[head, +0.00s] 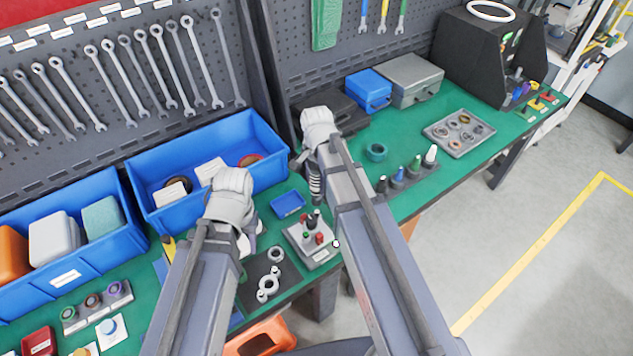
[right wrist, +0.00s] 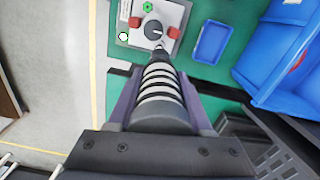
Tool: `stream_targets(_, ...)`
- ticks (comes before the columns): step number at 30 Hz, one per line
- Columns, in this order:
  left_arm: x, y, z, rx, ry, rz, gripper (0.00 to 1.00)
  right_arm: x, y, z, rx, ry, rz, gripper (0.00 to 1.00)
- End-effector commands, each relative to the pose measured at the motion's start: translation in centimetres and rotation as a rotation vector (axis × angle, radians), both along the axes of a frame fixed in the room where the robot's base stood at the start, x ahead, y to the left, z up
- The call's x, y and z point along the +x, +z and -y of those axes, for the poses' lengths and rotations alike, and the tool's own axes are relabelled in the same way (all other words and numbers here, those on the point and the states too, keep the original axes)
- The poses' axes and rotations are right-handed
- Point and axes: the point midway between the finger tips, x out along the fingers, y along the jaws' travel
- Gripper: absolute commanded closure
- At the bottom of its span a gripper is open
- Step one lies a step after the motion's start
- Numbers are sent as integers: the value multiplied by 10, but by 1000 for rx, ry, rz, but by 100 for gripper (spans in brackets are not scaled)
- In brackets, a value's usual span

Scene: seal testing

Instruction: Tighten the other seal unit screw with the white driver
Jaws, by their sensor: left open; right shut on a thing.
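The seal unit (head: 319,256) is a grey plate on the green bench, with a dark knob and red and green parts. In the right wrist view the seal unit (right wrist: 172,14) shows a round black knob, two red blocks and a green hex piece. My right gripper (right wrist: 160,100) is shut on a dark driver with white bands (right wrist: 161,78). The driver's far end overlaps the unit's lower edge; I cannot tell whether it touches a screw. The banded driver also shows in the head view (head: 315,186). My left gripper (head: 248,244) is open, left of the unit.
A dark mat with metal rings (head: 268,284) lies left of the seal unit. A small blue tray (head: 288,204) lies behind it. Large blue bins (head: 160,215) line the back. Coloured cone-tipped pieces (head: 431,155) stand at the right, near a grey parts tray (head: 440,138).

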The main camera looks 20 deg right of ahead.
Motion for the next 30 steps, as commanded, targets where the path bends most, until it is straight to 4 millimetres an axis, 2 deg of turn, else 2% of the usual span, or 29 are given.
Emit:
stream_targets(1, 0, -8, 0, 0, -1, 0, 50, 0, -8, 0, 0, 0, 0, 100)
stream_targets(6, 0, -24, 0, 1, -3, 0, 50, 0, -24, 0, 0, 0, 0, 100)
stream_targets(12, 0, -37, 0, 1, -2, 0, 50, 0, -37, 0, 0, 0, 0, 100)
stream_targets(30, 0, -38, 0, 1, -2, 0, 50, 0, -38, 0, 0, 0, 0, 100)
